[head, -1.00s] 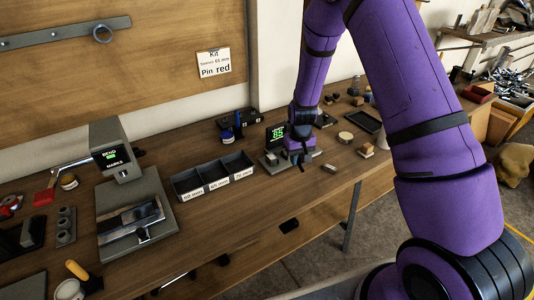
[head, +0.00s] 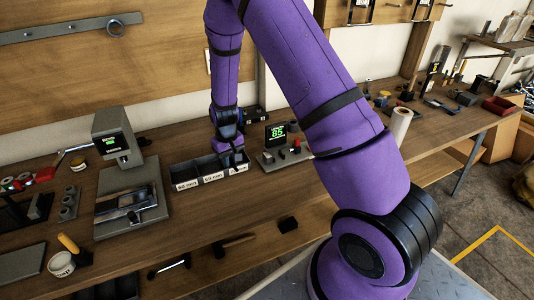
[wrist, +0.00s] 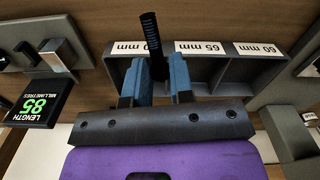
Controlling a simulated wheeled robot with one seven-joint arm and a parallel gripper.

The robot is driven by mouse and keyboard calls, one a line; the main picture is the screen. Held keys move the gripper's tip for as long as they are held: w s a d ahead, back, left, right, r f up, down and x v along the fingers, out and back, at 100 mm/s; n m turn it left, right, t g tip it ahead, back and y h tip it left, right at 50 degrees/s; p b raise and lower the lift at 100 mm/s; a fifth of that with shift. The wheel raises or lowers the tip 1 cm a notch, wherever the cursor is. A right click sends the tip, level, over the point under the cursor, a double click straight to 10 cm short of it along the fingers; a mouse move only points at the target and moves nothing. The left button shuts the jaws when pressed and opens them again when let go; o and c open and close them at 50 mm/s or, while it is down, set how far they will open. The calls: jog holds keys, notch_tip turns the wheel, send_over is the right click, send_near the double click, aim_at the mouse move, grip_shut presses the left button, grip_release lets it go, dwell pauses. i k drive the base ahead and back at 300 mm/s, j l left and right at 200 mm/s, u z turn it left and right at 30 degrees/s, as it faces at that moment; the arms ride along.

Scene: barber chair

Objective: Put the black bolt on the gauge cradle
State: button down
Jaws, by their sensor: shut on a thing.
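My gripper (wrist: 153,85) is shut on the black bolt (wrist: 151,35), a dark threaded rod pointing away from the jaws. In the head view my gripper (head: 231,148) is low at the right end of the three-compartment bin; the bolt cannot be made out there. In the wrist view the bolt crosses the bin's labelled edge, beside the 65 mm label. The gauge cradle (head: 270,162) stands just right of the bin, apart from my gripper. Its display (head: 276,132) reads 85; the display (wrist: 36,103) and a metal block (wrist: 58,53) show in the wrist view.
The bin (head: 180,174) has labels including 60 mm and 65 mm. A grey press-like device (head: 115,150) stands to the left. A white roll (head: 401,125) and small parts are farther right. Bare bench top lies in front of the bin.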

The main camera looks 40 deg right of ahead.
aim_at(279, 156)
jog(key=l+u, duration=0.25)
jog(key=l, duration=1.5)
